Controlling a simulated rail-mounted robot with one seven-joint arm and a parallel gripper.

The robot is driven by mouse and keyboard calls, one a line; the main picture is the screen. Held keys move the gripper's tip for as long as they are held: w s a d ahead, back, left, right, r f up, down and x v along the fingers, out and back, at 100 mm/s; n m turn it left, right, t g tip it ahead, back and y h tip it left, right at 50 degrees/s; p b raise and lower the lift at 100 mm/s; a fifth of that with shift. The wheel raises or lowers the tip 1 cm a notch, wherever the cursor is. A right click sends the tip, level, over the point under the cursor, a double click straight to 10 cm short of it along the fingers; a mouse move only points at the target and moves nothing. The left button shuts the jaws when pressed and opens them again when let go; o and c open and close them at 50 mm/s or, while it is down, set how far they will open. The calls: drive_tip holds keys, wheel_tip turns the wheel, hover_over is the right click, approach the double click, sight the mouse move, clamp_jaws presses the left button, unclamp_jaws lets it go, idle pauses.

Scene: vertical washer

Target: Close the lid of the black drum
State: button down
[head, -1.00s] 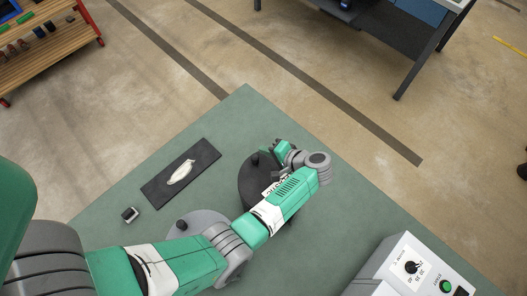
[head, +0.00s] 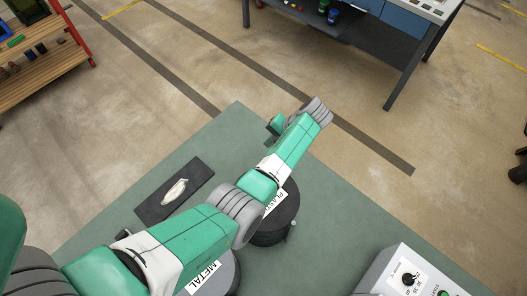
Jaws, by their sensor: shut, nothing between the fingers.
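The black drum (head: 271,232), with a white label reading PLASTIC, stands on the green surface right of centre. My forearm crosses over its top, so whether its lid is open or down cannot be told. A small latch-like part (head: 292,224) shows on its right side. My gripper (head: 269,130) is beyond the drum, toward the far corner of the surface. It is shut and empty, small in view and partly hidden by my wrist. It appears apart from the drum.
A grey drum (head: 224,278) labelled METAL stands in front, partly behind my arm. A dark mat (head: 154,207) with a white object (head: 174,192) lies at left. A control box (head: 393,275) stands at lower right. The far right surface is clear.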

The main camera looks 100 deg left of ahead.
wheel_tip(320, 180, up, 5)
drive_tip(key=s+t+h+p, duration=0.3)
drive_tip(key=t, duration=0.3)
drive_tip(key=d+f, duration=0.1)
drive_tip(key=f, duration=0.2)
drive_tip(key=s+d+f, duration=0.1)
drive_tip(key=d+f, duration=0.1)
drive_tip(key=f, duration=0.1)
drive_tip(key=s+d+f, duration=0.1)
drive_tip(key=d+f, duration=0.1)
drive_tip(key=f, duration=0.2)
drive_tip(key=shift+d+b, duration=0.1)
drive_tip(key=shift+b, duration=0.25)
drive_tip(key=shift+s+d+f, duration=0.15)
drive_tip(key=shift+s+d, duration=0.05)
drive_tip(key=shift+d, duration=0.35)
